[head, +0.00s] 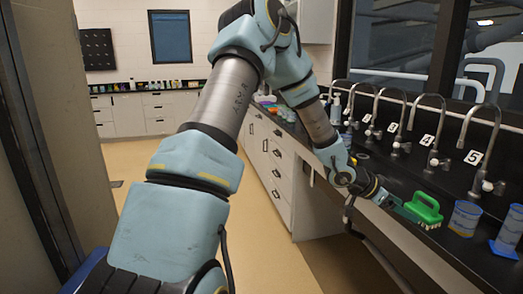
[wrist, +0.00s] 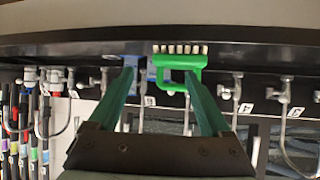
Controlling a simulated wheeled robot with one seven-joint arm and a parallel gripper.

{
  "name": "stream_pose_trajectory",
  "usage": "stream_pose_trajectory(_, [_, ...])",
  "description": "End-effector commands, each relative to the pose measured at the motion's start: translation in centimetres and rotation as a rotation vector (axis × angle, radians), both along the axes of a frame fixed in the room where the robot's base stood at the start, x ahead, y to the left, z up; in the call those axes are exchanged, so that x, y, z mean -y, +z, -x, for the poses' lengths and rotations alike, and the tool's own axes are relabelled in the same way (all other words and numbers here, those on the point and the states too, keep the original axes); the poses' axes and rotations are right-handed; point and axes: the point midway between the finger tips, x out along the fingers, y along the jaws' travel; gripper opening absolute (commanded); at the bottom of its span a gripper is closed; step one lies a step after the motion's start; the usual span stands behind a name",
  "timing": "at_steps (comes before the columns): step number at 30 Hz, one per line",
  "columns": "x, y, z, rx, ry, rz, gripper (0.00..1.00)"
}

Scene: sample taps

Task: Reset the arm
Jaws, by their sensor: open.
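A green brush (head: 426,207) with a loop handle and pale bristles stands on the black counter (head: 455,262) in front of the tap row. My gripper (head: 403,209) is low over the counter, just left of the brush, its fingers pointing towards it. In the wrist view my gripper (wrist: 161,66) has its two teal fingers spread apart. The green brush (wrist: 178,64) shows at the fingertips, its handle overlapping the right finger in the picture. I cannot tell whether a finger touches it. My arm reaches forward and right, bent at the elbow.
Several curved taps with number cards, such as the card 5 (head: 473,157), line the counter's back. A blue-tinted beaker (head: 465,218) and a blue-based cylinder (head: 508,232) stand right of the brush. White drawers (head: 268,160) are below the counter. Open floor (head: 275,270) lies left.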

Motion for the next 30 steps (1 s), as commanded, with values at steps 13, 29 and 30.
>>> stream_pose_trajectory(13, [-18.3,-0.3,-6.4,-0.041,0.508,-0.389,0.82])
stream_pose_trajectory(29, [-43.7,3.5,6.2,-0.609,1.303,-0.678,0.82])
stream_pose_trajectory(30, [-43.9,3.6,6.7,-0.633,1.318,-0.674,0.82])
